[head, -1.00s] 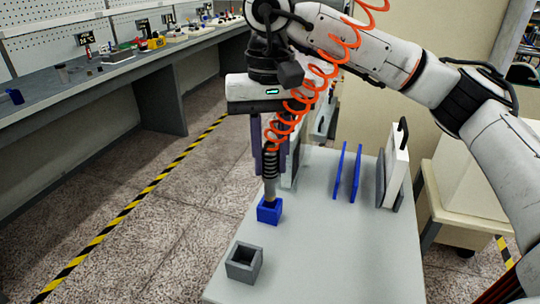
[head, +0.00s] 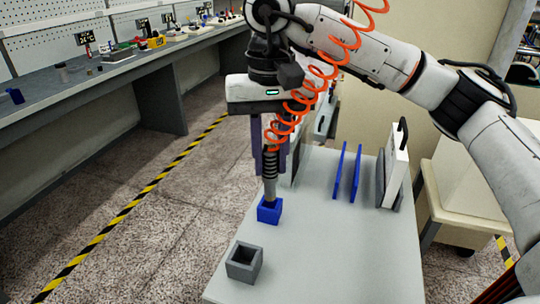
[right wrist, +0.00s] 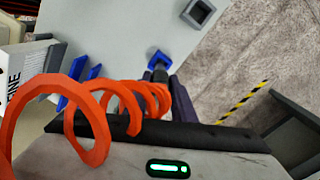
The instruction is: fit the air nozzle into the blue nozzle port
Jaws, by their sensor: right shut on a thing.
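The air nozzle (head: 270,167) is a dark, ribbed cylinder with a grey lower part and a narrow brownish tip, and an orange coiled hose is by its top. My right gripper (head: 270,158) is shut on it and holds it close to upright, pointing down. The blue nozzle port (head: 270,212) is a small blue block on the grey table. The nozzle's tip is at the block's top opening; how deep it sits is hidden. In the right wrist view the blue port (right wrist: 157,56) shows beyond the nozzle (right wrist: 160,75). My left gripper is out of view.
A grey square socket (head: 244,263) stands nearer on the table (head: 330,255). Two upright blue plates (head: 348,172) and a white panel (head: 396,170) stand to the right. The orange hose (head: 318,78) loops in front of my right arm. The table's front right is clear.

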